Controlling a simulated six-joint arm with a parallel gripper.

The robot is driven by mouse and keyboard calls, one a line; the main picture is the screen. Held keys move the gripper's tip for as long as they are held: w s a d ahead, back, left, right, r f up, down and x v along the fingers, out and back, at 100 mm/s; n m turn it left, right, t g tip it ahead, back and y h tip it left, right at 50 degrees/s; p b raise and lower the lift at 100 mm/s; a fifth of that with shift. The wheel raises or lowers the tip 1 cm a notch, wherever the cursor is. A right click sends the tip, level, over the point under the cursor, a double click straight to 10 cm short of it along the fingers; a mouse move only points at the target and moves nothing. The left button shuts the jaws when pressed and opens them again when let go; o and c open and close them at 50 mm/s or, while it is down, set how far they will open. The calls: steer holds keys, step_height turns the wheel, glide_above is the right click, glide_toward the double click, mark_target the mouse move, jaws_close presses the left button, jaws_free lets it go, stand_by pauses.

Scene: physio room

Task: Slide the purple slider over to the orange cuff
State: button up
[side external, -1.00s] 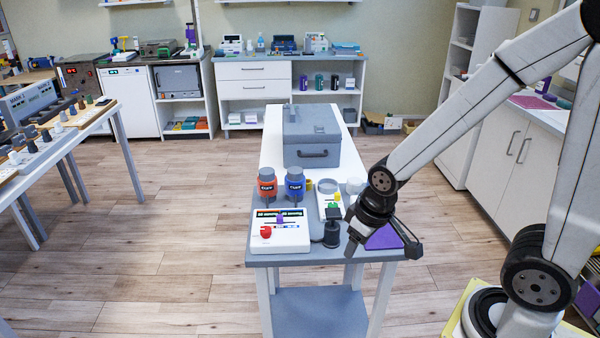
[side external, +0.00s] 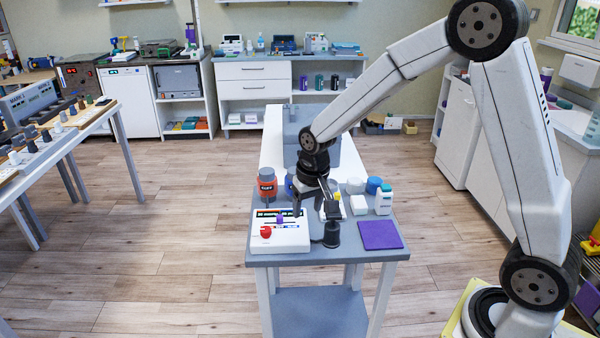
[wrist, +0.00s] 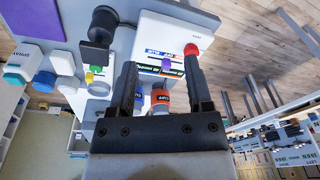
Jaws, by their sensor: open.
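The purple slider (side external: 280,219) is a small knob on top of the white control box (side external: 292,240), near its dark label strip. It also shows in the wrist view (wrist: 167,66), between the fingertips in the picture but beyond them. The orange cuff (side external: 267,186) is an orange jar with a grey lid standing behind the box; the wrist view shows it too (wrist: 160,97). My gripper (side external: 313,208) is open and empty, above the table to the right of the slider. The blue cuff (wrist: 138,96) is mostly hidden behind my gripper in the side view.
A red knob (side external: 266,232) sits on the box's left front. A black post (side external: 332,234) stands right of the box. A purple pad (side external: 380,235), a white bottle (side external: 384,201) and a blue-lidded jar (side external: 374,185) are farther right. A grey case (side external: 325,150) lies behind.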

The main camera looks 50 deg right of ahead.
mark_target(279, 216)
steer(key=w+d+f+m, duration=0.1)
steer(key=w, duration=0.3)
steer(key=w+d+f+m+g, duration=0.1)
steer(key=w+f+m, duration=0.1)
steer(key=w, duration=0.3)
steer(key=w+d+f+m, duration=0.1)
steer(key=w+d, duration=0.1)
steer(key=w, duration=0.2)
steer(key=shift+w+f+m, duration=0.15)
steer(key=shift+f+m, duration=0.25)
steer(key=shift+w+d+f+g, duration=0.25)
steer(key=shift+w+g, duration=0.05)
steer(key=shift+w, duration=0.15)
steer(key=shift+f, duration=0.15)
steer(key=shift+f, duration=3.75)
jaws_close()
